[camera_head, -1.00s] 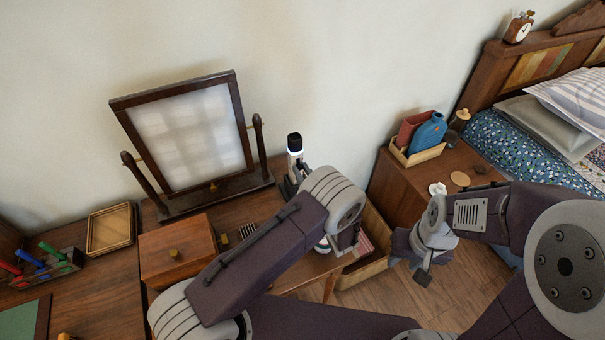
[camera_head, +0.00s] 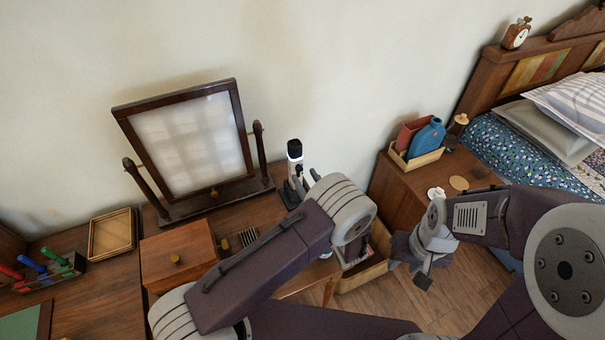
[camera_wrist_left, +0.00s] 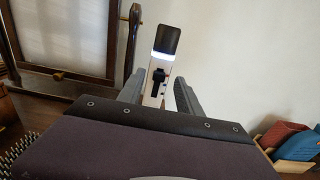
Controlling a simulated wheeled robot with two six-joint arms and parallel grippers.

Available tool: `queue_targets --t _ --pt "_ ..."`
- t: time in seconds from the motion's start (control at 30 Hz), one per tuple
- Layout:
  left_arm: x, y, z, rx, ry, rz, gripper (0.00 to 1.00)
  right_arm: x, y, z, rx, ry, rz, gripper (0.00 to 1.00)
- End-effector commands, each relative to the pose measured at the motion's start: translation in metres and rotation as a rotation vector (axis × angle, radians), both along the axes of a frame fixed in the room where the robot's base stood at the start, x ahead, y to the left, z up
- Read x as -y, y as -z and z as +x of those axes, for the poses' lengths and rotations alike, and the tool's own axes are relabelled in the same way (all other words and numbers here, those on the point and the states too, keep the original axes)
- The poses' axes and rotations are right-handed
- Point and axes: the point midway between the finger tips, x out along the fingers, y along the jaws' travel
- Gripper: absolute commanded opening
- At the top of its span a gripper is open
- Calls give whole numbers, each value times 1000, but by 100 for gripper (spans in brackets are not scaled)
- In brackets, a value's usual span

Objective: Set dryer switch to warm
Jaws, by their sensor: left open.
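The dryer (camera_head: 294,158) stands upright in a dark stand near the right end of the dressing table. It has a white body and a black top. In the left wrist view the dryer (camera_wrist_left: 166,42) shows a glowing white band below its black top and a black switch (camera_wrist_left: 158,79) on its face. I cannot read the switch's setting. My left gripper (camera_wrist_left: 160,92) is open, its fingers either side of the dryer's body in that view; contact is not clear. In the head view my left gripper (camera_head: 307,178) is largely hidden by my wrist. My right gripper (camera_head: 424,278) hangs away at the right.
A tilting mirror (camera_head: 187,143) stands left of the dryer. A wooden box (camera_head: 178,255) and a brush (camera_head: 248,236) are in front of it.

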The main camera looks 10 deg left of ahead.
Motion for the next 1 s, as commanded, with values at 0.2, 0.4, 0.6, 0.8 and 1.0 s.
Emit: queue_targets --t 0.2,0.4,0.6,0.8,1.0 --pt "27 1 -38 1 4 0 42 0 9 0 0 0 0 36" --pt "34 0 -51 1 1 0 42 0 10 0 0 0 0 36" --pt "34 0 -51 1 0 0 42 0 10 0 0 0 0 36" --pt "34 0 -51 1 0 0 42 0 10 0 0 0 0 36" --pt "-9 -26 -30 48 -125 -58 42 0 9 0 0 0 0 36"
